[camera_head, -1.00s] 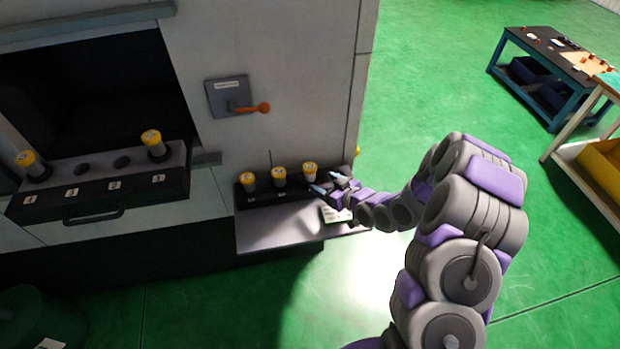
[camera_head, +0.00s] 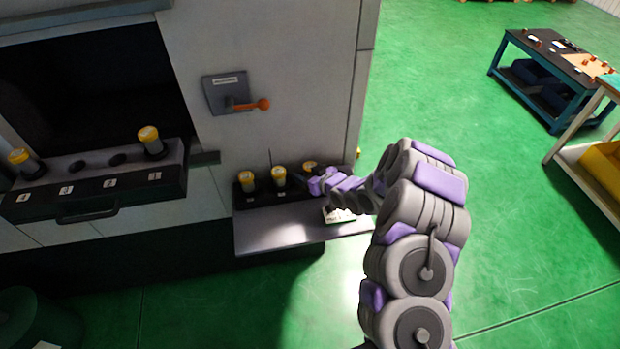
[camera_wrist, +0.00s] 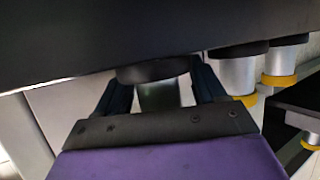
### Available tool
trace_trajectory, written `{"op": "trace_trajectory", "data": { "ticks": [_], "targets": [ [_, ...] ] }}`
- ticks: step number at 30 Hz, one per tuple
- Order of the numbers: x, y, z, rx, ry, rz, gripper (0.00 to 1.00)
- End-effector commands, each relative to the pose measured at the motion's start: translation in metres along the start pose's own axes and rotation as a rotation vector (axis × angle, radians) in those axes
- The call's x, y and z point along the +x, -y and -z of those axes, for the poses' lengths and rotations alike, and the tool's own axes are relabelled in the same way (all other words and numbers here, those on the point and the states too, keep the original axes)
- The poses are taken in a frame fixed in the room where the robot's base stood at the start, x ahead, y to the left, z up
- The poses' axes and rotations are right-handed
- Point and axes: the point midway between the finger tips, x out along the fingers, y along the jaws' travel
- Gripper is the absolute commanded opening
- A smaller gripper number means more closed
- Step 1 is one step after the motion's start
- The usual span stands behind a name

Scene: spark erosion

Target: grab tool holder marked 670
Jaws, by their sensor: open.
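Three silver tool holders with yellow tops stand in a row in a dark rack on the side shelf. In the head view they are the left holder (camera_head: 247,182), the middle holder (camera_head: 279,178) and the right holder (camera_head: 310,166). No number 670 can be read on any of them. My gripper (camera_head: 306,180) is at the right holder and partly covers it. In the wrist view my gripper (camera_wrist: 160,78) is open, with its fingers on either side of a silver holder (camera_wrist: 160,96). That holder's yellow end is hidden by the gripper body. Whether the fingers touch it cannot be told.
A numbered drawer (camera_head: 95,193) at the left holds two more yellow-topped holders. An orange-handled lever (camera_head: 250,104) is on the machine wall above the rack.

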Motion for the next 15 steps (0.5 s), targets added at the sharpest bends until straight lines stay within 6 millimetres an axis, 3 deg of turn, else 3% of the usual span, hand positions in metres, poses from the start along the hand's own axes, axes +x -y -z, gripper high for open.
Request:
{"op": "trace_trajectory", "data": {
  "ticks": [9,15],
  "targets": [
    [0.0044,-0.0011,0.0009,0.001,-0.001,-0.002,0.7],
    [0.0042,-0.001,0.0008,0.001,-0.001,-0.002,0.51]
  ]
}}
